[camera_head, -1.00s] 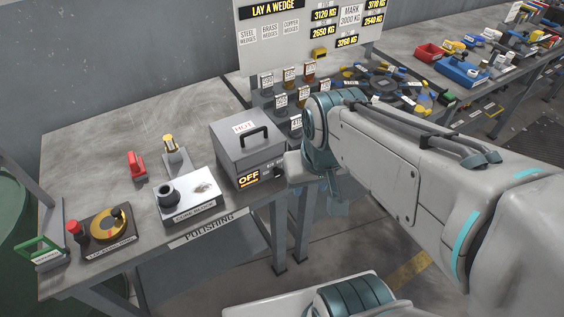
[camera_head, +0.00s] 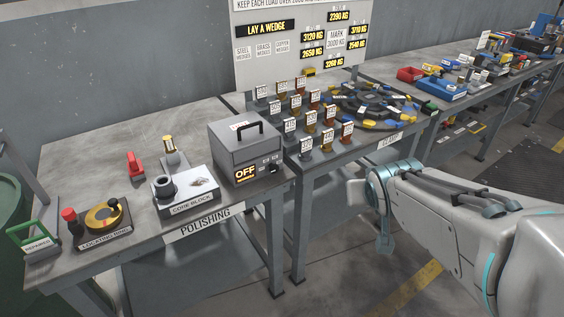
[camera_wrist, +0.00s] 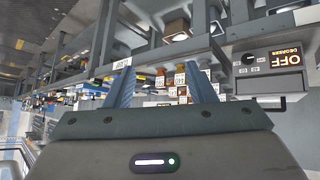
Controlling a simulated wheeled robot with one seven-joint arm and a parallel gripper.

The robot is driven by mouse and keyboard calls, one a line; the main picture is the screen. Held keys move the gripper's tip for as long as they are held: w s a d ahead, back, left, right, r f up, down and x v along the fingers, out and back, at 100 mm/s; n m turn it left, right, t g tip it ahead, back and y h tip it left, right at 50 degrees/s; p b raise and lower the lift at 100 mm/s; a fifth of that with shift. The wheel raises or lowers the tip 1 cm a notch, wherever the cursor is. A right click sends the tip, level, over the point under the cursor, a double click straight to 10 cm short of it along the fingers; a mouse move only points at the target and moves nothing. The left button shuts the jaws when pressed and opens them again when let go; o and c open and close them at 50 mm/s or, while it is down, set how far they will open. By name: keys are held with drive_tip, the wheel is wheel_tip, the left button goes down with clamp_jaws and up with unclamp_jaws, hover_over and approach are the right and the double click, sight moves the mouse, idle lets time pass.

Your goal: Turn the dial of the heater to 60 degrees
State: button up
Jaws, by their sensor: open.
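The heater is a grey box (camera_head: 232,148) with a black handle on its lid, standing on the bench. Its lit display (camera_head: 246,174) reads OFF. The dark round dial (camera_head: 274,168) is on the front face, right of the display, and nothing touches it. In the wrist view the display (camera_wrist: 285,58) appears inverted at the right, with the dial (camera_wrist: 249,58) beside it. My gripper (camera_wrist: 158,66) is open and empty, its two blue-grey fingers spread apart. In the head view my arm's end is right of the heater and clear of the bench; the fingers are hard to make out there.
Open floor lies in front of the bench.

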drive_tip(key=w+a+f+n+t+y+b, duration=0.25)
drive_tip(key=w+a+f+t+b, duration=0.2)
drive_tip(key=w+f+b, duration=0.45)
drive_tip(key=n+t+y+b, duration=0.2)
drive_tip(key=n+y+b, duration=0.2)
drive_tip(key=y+b, duration=0.6)
approach(275, 169)
drive_tip(key=shift+h, duration=0.65)
drive_tip(key=b+x, duration=0.1)
drive_tip(key=x, duration=0.3)
drive_tip(key=b+x, duration=0.2)
drive_tip(key=x, duration=0.2)
drive_tip(key=shift+a+r+b, duration=0.25)
drive_tip(key=shift+a+b, duration=0.05)
drive_tip(key=shift+a, duration=0.05)
drive_tip(key=shift+c, duration=0.3)
drive_tip(key=c, duration=0.9)
